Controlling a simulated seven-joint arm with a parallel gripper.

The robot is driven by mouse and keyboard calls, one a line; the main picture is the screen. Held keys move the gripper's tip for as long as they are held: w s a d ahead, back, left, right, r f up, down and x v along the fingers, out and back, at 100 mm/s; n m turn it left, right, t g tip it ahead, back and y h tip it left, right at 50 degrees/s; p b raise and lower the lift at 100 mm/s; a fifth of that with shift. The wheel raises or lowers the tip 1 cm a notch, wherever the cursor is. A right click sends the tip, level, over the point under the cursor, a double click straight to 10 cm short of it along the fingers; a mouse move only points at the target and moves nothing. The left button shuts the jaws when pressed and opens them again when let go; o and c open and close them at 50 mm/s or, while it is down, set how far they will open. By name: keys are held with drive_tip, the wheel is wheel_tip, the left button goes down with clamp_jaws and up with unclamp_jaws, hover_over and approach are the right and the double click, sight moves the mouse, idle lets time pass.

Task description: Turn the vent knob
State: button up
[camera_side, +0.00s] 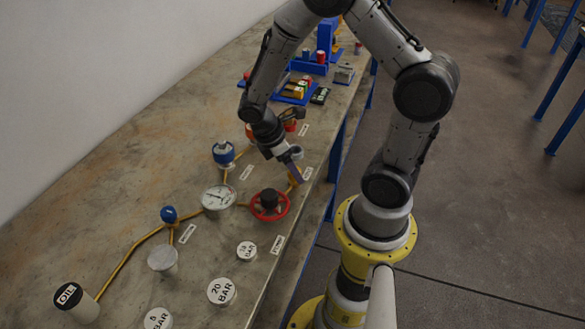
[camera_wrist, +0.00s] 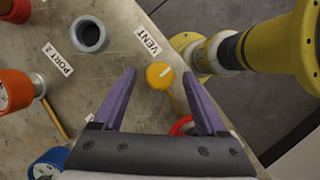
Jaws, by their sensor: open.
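The vent knob (camera_wrist: 160,75) is a round yellow-orange cap with a white line across its top, beside the VENT label (camera_wrist: 146,38) in the wrist view. My gripper (camera_wrist: 159,78) is open, with one purple finger on each side of the knob and visible gaps between fingers and knob. In the side view my gripper (camera_side: 292,172) is low over the table near its right edge. The knob is mostly hidden there behind the gripper, and I cannot tell how far above it the fingertips are.
A red handwheel (camera_side: 269,206) and a white gauge (camera_side: 218,197) stand close by. A grey open port (camera_wrist: 89,36) is near the PORT 2 label. Yellow pipes, a blue-capped vessel (camera_side: 223,153) and an OIL vessel (camera_side: 76,301) stand on the table (camera_side: 120,200).

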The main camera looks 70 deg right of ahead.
drive_tip(key=shift+s+d+f, duration=0.1)
drive_tip(key=shift+f, duration=0.25)
drive_tip(key=shift+c, duration=0.2)
clamp_jaws()
